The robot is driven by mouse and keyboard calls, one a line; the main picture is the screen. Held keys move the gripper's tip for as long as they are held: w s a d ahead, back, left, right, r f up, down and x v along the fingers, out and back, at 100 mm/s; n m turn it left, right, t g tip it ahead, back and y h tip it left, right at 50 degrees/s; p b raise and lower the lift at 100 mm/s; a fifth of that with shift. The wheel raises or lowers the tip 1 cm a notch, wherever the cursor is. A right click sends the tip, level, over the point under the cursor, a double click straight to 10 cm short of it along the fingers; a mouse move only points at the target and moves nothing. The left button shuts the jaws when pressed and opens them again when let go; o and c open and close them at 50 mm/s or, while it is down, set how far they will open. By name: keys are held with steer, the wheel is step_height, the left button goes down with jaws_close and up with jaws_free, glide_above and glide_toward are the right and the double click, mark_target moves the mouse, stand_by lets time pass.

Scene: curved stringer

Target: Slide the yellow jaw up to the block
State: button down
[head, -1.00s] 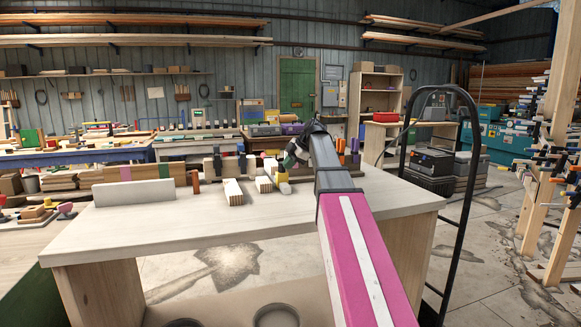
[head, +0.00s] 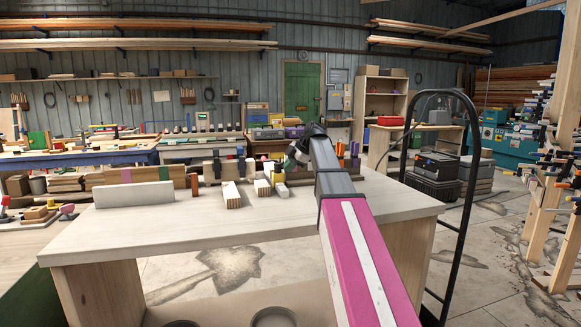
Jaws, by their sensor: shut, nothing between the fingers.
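A small yellow jaw (head: 280,179) sits on the pale workbench (head: 190,228), near its back edge and just left of my gripper. My gripper (head: 289,164), dark with a green patch, is shut and holds nothing. It is low at the back of the bench, close to the yellow jaw; I cannot tell whether they touch. Which block belongs to the jaw is unclear. My arm hides the bench to the right of the gripper.
A pale upright board (head: 134,194) stands at the bench's left, with a brown peg (head: 195,185) beside it. Dark clamp parts (head: 241,163) and orange and purple handles (head: 354,149) line the back. The bench's front half is clear. A black hoop rail (head: 470,180) stands at right.

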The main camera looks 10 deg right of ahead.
steer(key=v, duration=1)
steer(key=s+a+m+t+h, duration=0.3)
steer(key=s+a+m, duration=0.1)
steer(key=a+m, duration=0.3)
glide_toward(275, 173)
step_height(275, 173, down, 4)
steer(key=s+a, duration=0.2)
steer(key=a, duration=0.1)
steer(key=w, duration=0.1)
steer(key=w+d, duration=0.1)
steer(key=shift+w+r, duration=0.2)
steer(key=shift+w, duration=0.15)
steer(key=shift+w+d, duration=0.2)
steer(key=shift+w, duration=0.55)
